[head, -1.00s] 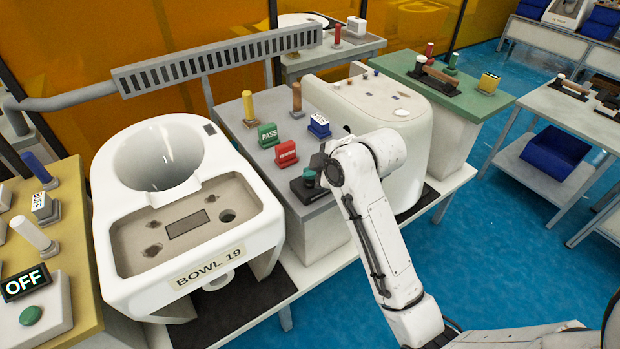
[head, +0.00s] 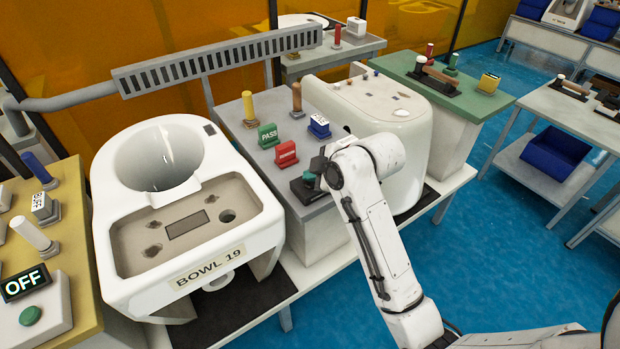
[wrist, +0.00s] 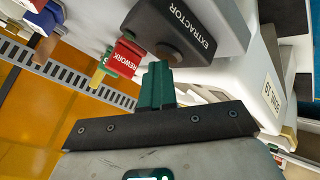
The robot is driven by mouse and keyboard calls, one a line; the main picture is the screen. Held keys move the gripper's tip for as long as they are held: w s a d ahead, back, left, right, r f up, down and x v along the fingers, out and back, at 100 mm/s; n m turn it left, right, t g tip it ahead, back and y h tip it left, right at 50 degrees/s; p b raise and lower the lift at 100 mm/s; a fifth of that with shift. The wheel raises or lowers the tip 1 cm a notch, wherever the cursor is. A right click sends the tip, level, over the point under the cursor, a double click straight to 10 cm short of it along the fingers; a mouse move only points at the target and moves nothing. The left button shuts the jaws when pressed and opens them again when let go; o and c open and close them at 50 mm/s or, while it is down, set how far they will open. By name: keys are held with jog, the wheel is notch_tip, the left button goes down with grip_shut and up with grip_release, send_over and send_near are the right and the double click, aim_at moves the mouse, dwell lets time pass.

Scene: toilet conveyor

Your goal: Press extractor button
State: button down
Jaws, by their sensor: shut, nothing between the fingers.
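The extractor box (wrist: 205,28) is a black block with white EXTRACTOR lettering in the wrist view. Its dark round button (wrist: 170,52) is on the face toward my fingers. In the head view the black box (head: 312,194) sits at the front edge of the grey console. My gripper (wrist: 157,66) has its green fingers together, empty, with their tips right at the button. Whether the tips touch the button or stop just short, I cannot tell.
A red REWORK block (head: 286,154), a green PASS block (head: 268,135) and a blue block (head: 319,126) stand behind on the grey console (head: 235,112). The BOWL 19 toilet (head: 105,200) is to the left, a white rounded unit (head: 415,150) to the right.

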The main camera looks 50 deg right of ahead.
aim_at(313, 184)
jog(key=shift+r+p, duration=0.2)
jog(key=shift+p, duration=0.15)
notch_tip(313, 184, up, 6)
jog(key=p, duration=0.5)
dwell(0.4)
